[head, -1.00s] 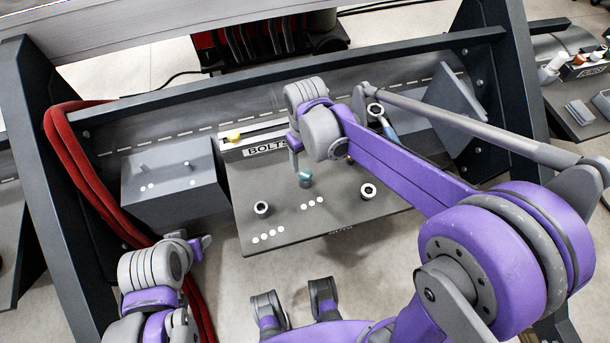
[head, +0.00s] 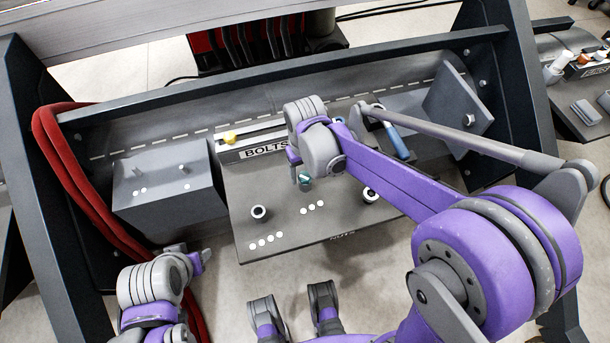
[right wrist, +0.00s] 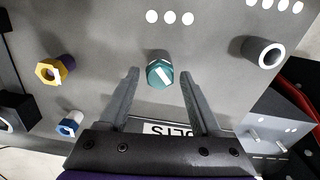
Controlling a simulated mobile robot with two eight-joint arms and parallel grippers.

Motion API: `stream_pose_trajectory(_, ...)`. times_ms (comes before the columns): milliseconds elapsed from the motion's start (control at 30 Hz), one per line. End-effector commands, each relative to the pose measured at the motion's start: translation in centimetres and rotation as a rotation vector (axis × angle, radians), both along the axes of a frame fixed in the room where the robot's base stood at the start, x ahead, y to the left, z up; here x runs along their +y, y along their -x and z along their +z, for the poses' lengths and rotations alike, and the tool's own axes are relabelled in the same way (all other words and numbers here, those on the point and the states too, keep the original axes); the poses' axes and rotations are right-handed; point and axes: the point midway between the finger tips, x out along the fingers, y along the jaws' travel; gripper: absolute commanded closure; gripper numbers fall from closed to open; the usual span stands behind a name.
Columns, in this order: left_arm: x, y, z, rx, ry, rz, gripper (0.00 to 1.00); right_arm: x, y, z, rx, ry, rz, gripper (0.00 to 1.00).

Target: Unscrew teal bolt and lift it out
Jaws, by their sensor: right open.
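The teal bolt (right wrist: 160,72) stands in the dark panel (right wrist: 105,25), its hex head facing my right wrist camera with a white mark across it. It also shows in the head view (head: 305,183), partly covered by my right gripper (head: 303,176). In the right wrist view the open fingers of my right gripper (right wrist: 160,75) stand one on each side of the bolt head, with a visible gap on both sides. My left gripper (head: 203,252) is at the lower left of the head view, away from the panel; its jaws are unclear.
A yellow bolt (right wrist: 55,70) and a blue bolt (right wrist: 70,122) stand left of the teal one in the wrist view. A hollow post (right wrist: 265,55) stands right. The BOLTS tray (head: 265,150) lies behind the panel. A grey box with pegs (head: 165,185) and red hoses (head: 60,150) are left.

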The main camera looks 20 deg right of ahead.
Motion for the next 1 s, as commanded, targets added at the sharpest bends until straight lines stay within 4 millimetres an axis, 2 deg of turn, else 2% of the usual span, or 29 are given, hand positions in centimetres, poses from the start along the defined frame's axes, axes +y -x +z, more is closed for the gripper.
stream_pose_trajectory(400,0.00,-0.03,0.50,-0.002,0.000,0.000,0.50,0.00,-0.01,0.04,0.000,0.000,-0.661,0.35)
stream_pose_trajectory(533,0.00,-0.03,0.58,-0.002,0.000,0.000,0.50,0.00,-0.02,0.03,0.000,0.000,-0.819,0.35)
stream_pose_trajectory(767,0.00,-0.03,0.65,-0.002,0.000,0.000,0.50,0.00,-0.01,0.02,0.000,0.000,-0.959,0.35)
stream_pose_trajectory(1000,0.00,-0.06,0.89,-0.003,0.000,0.000,0.50,0.00,-0.01,0.04,0.000,0.000,-1.328,0.35)
